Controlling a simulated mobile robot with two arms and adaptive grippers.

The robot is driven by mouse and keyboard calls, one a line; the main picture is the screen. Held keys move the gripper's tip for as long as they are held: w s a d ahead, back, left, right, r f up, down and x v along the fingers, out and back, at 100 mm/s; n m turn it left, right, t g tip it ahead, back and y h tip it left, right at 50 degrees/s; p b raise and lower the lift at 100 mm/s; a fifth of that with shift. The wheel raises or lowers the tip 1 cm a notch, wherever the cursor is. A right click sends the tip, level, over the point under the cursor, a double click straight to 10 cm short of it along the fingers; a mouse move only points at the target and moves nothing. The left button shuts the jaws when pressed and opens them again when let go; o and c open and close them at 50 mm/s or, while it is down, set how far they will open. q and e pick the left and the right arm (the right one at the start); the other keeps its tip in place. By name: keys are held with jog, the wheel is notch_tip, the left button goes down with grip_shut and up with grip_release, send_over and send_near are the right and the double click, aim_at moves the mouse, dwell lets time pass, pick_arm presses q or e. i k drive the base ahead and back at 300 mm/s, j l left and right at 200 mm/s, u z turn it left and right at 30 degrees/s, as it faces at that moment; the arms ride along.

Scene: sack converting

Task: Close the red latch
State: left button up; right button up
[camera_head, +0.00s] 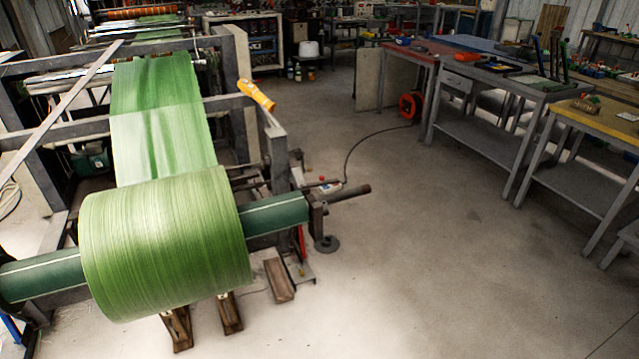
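A narrow red part (301,242) shows low on the machine's right side, just below the shaft end of the big green roll. It is small and partly hidden by the bracket, so I cannot tell for sure that it is the latch, or whether it is open or closed. The green roll (165,245) sits on a dark green shaft (275,217). A dark bracket (316,212) with a handle bar (347,195) stands at the shaft's right end. Neither of my grippers is in view.
Wooden blocks (279,280) lie on the floor below the roll. A cable runs to a red reel (410,106). Workbenches (495,75) line the right side. The concrete floor (430,260) between is clear.

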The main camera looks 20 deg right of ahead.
aim_at(322, 182)
jog(key=i+l, duration=0.15)
jog(key=l, duration=0.15)
jog(key=i+l+u, duration=0.1)
jog(key=l, duration=0.25)
jog(key=i+l, duration=0.2)
jog(key=l, duration=0.15)
jog(key=i+l+u, duration=0.1)
jog(key=l, duration=0.2)
jog(key=i, duration=0.05)
